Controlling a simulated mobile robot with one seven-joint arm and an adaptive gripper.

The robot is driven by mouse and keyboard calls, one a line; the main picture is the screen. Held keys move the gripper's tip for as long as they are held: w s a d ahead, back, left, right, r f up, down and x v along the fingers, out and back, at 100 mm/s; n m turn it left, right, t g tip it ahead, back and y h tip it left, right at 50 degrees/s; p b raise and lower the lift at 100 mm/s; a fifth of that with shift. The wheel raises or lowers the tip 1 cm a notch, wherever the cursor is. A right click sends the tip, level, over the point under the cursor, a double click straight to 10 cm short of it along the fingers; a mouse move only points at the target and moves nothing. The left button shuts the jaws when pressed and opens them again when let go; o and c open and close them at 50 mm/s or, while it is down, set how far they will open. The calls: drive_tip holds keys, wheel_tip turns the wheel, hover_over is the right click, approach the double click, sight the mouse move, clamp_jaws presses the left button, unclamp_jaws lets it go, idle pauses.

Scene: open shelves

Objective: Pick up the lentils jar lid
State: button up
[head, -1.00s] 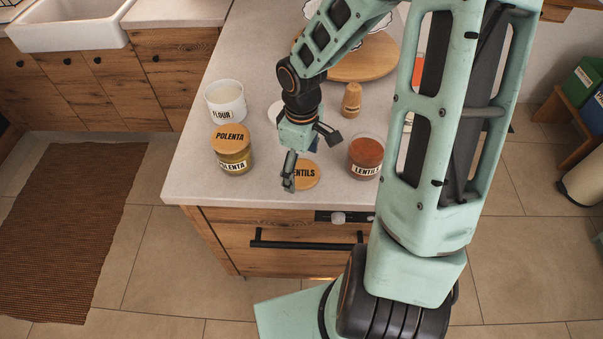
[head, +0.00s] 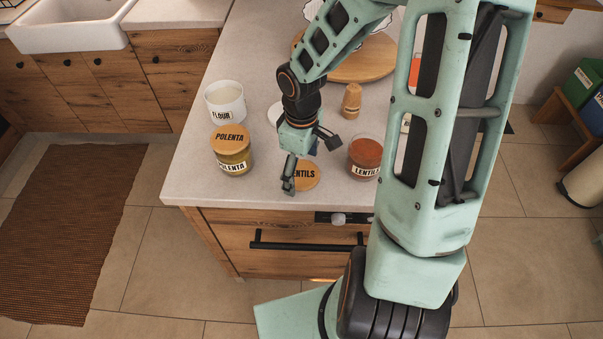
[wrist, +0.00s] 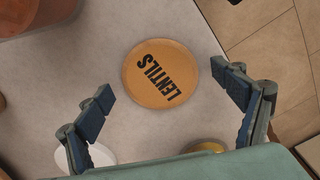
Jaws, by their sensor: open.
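The lentils jar lid (head: 306,176) is a round wooden disc with dark lettering. It lies flat on the counter near its front edge, and one finger of my gripper hides its left part in the head view. In the wrist view the lid (wrist: 160,73) shows whole, ahead of the fingertips and roughly between their lines. My gripper (head: 305,165) is open and empty above the counter; both fingers (wrist: 163,92) show apart in the wrist view. The open lentils jar (head: 366,152), glass with reddish contents, stands to the right of the lid.
The polenta jar (head: 231,153), with its wooden lid on, and the open white flour jar (head: 225,104) stand to the left. A small wooden shaker (head: 351,101) and a round wooden board (head: 362,66) are behind. The counter's front edge (head: 240,205) is close to the lid.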

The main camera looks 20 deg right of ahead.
drive_tip(key=c, duration=1.1)
drive_tip(key=shift+r, duration=0.1)
